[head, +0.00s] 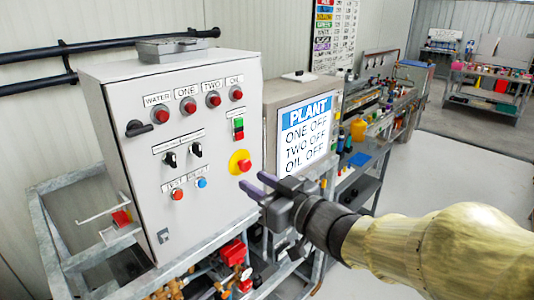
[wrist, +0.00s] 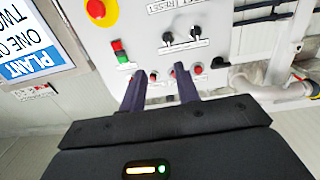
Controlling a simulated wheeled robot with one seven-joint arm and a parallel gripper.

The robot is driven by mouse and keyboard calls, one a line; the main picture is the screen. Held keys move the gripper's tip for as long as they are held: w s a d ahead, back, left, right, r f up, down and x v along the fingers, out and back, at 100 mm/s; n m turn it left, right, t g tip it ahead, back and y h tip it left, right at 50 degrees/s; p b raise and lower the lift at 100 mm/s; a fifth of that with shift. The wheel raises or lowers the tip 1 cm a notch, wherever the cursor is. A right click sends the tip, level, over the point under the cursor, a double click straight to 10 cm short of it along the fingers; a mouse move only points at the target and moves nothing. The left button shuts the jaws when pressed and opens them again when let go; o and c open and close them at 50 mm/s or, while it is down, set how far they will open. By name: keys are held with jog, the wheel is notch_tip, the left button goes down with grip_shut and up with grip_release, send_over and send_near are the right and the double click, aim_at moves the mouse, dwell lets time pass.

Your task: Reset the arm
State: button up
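My gripper (head: 256,185) is at the end of my tan arm, in front of the right side of a grey control cabinet (head: 220,120). Its two dark fingers stand apart with nothing between them. In the wrist view the fingers (wrist: 160,88) point at the cabinet's panel, which appears tilted. Beyond the fingertips there are small red buttons, and a red-on-yellow emergency stop (wrist: 97,9) is at the upper left. In the head view the emergency stop (head: 243,165) is just above the gripper. I cannot see the fingers touching anything.
A sign (head: 304,125) reads PLANT, ONE OFF, TWO OFF, OIL OFF. A metal frame (head: 60,240) with pipework and red valves is below the cabinet. A cluttered workbench (head: 375,145) stands behind. Grey floor (head: 440,180) is open to the right.

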jog(key=w+d+f+m+h, duration=0.3)
jog(key=d+f+m+h, duration=0.3)
jog(key=d+f+h, duration=0.55)
jog(key=s+d+f+m+g, duration=0.1)
jog(key=s+d+f+g, duration=0.3)
jog(key=s+f, duration=0.2)
jog(key=s+d+f+m+g+h, duration=0.1)
jog(key=s+d+f+m+g, duration=0.1)
jog(key=s+d+f+g, duration=0.2)
notch_tip(320, 180, down, 4)
jog(key=s+g, duration=0.1)
jog(key=s, duration=0.2)
jog(key=shift+g, duration=0.3)
jog(key=shift+w+r+h, duration=0.1)
jog(key=shift+w+h, duration=0.15)
